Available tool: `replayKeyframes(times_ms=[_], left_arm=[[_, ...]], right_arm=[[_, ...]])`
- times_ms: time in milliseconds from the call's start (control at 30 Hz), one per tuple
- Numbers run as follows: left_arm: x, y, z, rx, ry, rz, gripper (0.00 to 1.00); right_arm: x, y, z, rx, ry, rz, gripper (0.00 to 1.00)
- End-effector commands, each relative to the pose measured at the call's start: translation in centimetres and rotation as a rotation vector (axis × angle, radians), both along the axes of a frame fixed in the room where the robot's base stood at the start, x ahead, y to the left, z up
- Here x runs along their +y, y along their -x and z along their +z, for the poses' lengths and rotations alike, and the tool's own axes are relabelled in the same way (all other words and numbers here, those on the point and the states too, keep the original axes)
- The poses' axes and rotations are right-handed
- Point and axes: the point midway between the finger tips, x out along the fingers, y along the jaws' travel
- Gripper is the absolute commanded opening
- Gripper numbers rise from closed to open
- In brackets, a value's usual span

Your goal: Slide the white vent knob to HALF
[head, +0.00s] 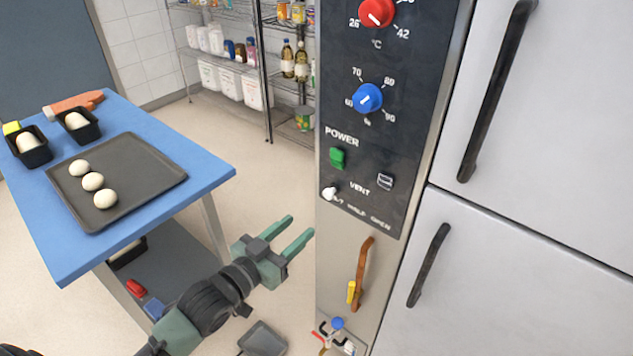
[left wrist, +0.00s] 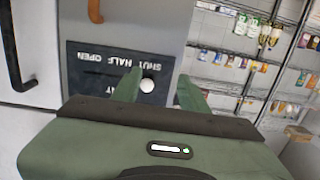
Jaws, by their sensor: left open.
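The white vent knob (head: 329,193) sits at the left end of the VENT slider, at the SHUT end, low on the dark control panel (head: 400,60). The HALF and OPEN marks lie to its right. My left gripper (head: 298,232) is open and empty, left of and below the knob in the head view. In the left wrist view the knob (left wrist: 147,85) shows between the two green fingers (left wrist: 158,88), with the panel upside down behind it. I cannot tell that any finger touches it. My right gripper is not in view.
Above the vent are a green POWER switch (head: 338,158), a blue dial (head: 367,98) and a red dial (head: 376,13). An orange-brown handle (head: 362,272) hangs below the panel. A blue table (head: 190,165) with a tray (head: 150,180) of dough stands left.

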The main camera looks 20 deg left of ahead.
Motion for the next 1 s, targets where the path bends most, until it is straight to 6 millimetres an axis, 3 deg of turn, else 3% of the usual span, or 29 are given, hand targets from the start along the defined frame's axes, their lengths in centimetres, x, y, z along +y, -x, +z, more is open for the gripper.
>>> replayKeyframes(times_ms=[33, 100, 200, 433, 633, 1000], left_arm=[[-0.7, 0.3, 1.7, -0.032, 0.01, -0.02, 0.44], [-1.2, 0.6, 3.2, -0.056, 0.019, -0.035, 0.44], [-1.6, 0.2, 4.1, -0.069, 0.024, -0.042, 0.44], [-2.7, -3.2, 4.2, -0.07, 0.024, -0.041, 0.44], [-3.7, -5.7, 4.0, -0.069, 0.023, -0.041, 0.44], [-4.1, -6.6, 3.8, -0.067, 0.021, -0.041, 0.44]], right_arm=[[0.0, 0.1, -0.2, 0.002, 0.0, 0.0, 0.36], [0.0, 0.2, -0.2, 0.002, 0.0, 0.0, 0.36], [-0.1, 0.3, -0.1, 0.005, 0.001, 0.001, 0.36], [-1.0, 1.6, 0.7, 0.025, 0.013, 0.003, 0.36], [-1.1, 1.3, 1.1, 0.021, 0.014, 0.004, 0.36], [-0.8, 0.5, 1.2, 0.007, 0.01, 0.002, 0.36]])
